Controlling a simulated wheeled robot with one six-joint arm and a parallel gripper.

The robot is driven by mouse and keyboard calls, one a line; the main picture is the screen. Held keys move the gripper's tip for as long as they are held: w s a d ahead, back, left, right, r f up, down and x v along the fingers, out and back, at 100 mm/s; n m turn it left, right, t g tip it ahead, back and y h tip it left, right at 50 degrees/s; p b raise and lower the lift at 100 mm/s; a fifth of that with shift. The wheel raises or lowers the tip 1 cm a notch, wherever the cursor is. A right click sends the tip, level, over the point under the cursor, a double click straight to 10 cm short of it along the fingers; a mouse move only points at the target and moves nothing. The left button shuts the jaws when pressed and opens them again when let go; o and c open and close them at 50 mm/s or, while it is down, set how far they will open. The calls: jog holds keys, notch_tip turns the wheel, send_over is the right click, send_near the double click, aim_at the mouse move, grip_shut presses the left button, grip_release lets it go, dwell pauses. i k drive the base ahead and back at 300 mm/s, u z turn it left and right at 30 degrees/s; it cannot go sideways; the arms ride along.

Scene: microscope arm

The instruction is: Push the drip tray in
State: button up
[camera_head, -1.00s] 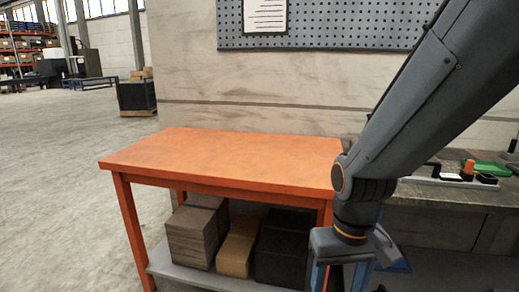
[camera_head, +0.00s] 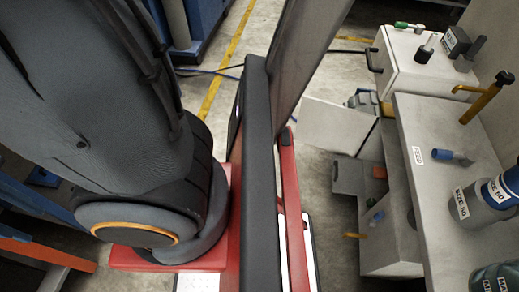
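My gripper is not in view; only a large dark joint of my arm fills the left of the picture. At the right stands a pale grey machine or cabinet. Low on it, a grey tray-like part (camera_head: 347,177) sticks out to the left. Below that is a grey box-like part (camera_head: 395,232) with a small yellow handle (camera_head: 355,236) on its left side. I cannot tell for sure which of these is the drip tray. A flat pale panel (camera_head: 338,125) stands out from the cabinet like an open door.
A pale top (camera_head: 455,130) marked FEED holds grey-blue bottles (camera_head: 482,203) and a blue-tipped fitting. A yellow lever (camera_head: 487,97) rises at its far side. A box with a black handle (camera_head: 373,60) stands behind. Bare floor (camera_head: 335,215) lies between my red base and the cabinet.

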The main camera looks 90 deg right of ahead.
aim_at(348, 178)
jog(key=z, duration=4.65)
